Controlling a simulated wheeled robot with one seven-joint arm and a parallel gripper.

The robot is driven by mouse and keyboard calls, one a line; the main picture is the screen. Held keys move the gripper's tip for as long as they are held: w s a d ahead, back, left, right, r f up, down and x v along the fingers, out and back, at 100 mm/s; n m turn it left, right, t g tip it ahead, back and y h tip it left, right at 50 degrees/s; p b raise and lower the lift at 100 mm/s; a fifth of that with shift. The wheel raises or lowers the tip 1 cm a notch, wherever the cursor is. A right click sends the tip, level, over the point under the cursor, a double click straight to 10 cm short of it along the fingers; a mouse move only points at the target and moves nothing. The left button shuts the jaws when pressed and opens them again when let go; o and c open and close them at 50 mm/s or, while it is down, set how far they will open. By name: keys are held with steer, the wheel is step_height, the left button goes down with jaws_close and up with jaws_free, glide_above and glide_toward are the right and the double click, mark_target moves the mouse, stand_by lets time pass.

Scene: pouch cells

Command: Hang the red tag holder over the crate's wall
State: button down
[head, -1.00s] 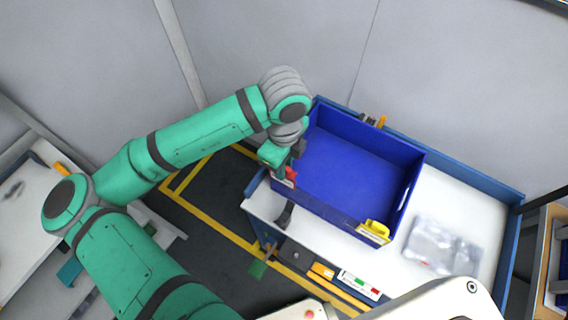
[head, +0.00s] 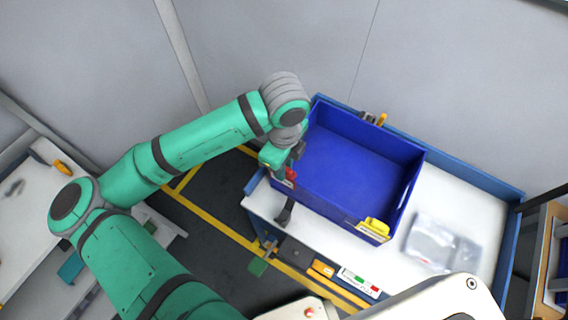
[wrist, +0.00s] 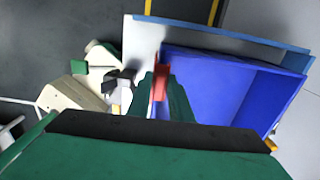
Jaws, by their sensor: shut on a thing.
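The blue crate (head: 325,208) stands open and empty on the white-topped bench. The red tag holder (head: 290,175) is at the crate's near left corner, by the top of the near wall. My gripper (head: 283,169) is shut on it from above. In the wrist view the red tag holder (wrist: 160,84) shows between the two dark green fingers of my gripper (wrist: 163,80), along the crate's edge (wrist: 195,52). My fingers hide part of it, and I cannot tell whether it straddles the wall or is beside it.
A yellow tag holder (head: 376,227) hangs on the near wall's right end. A clear bag (head: 440,243) lies on the bench (head: 462,202) right of the crate. A dark curved object (head: 285,212) is at the bench's front left. Small tools (head: 372,119) sit behind the crate.

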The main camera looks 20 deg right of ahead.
steer(key=shift+f, duration=0.95)
steer(key=c, duration=1.5)
jaws_free()
step_height(320, 180, up, 11)
steer(key=shift+f, duration=0.1)
steer(key=shift+d, duration=0.1)
